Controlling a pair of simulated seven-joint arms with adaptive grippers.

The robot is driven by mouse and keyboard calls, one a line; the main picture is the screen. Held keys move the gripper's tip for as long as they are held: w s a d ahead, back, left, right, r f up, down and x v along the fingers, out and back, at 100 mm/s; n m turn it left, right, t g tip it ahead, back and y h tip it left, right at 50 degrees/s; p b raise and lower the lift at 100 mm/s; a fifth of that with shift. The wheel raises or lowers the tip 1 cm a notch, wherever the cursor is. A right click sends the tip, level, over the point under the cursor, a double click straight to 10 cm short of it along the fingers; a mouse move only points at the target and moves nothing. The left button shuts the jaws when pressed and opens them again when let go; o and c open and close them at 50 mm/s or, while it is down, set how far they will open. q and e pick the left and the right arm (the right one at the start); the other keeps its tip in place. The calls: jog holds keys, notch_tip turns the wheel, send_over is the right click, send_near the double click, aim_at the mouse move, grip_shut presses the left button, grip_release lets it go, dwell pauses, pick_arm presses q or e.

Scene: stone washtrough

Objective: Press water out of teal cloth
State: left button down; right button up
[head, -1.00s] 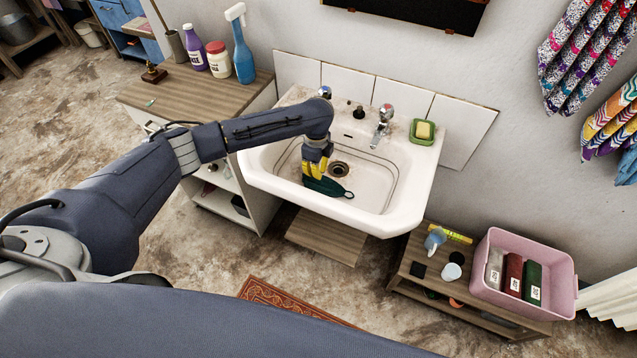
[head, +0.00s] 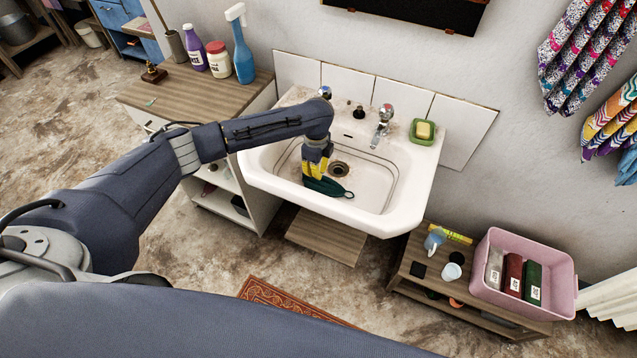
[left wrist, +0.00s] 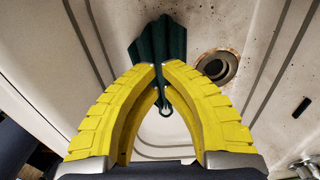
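The teal cloth (head: 325,187) lies low in the white sink (head: 407,196), just in front of the drain. My left gripper (head: 313,175) reaches down into the basin over the cloth. In the left wrist view, the yellow fingers of the left gripper (left wrist: 161,66) come together with a narrow fold of the teal cloth (left wrist: 158,38) pinched between their tips. The cloth spreads out beyond the fingertips, and a small dark loop hangs between the fingers. My right gripper is in neither view.
The faucet (head: 381,125) and a green soap dish (head: 424,131) stand at the sink's back rim. Bottles stand on the cabinet (head: 200,95) at left. A pink bin (head: 520,305) sits on a low bench at right. The right half of the basin is clear.

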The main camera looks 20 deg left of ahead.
aim_at(316, 181)
pick_arm(q)
jog(key=shift+f, duration=1.7)
dwell(0.3)
jog(key=shift+s+f, duration=0.25)
jog(key=shift+f, duration=0.1)
dwell(1.7)
jog(key=shift+w+r, duration=0.2)
jog(key=shift+r, duration=4.05)
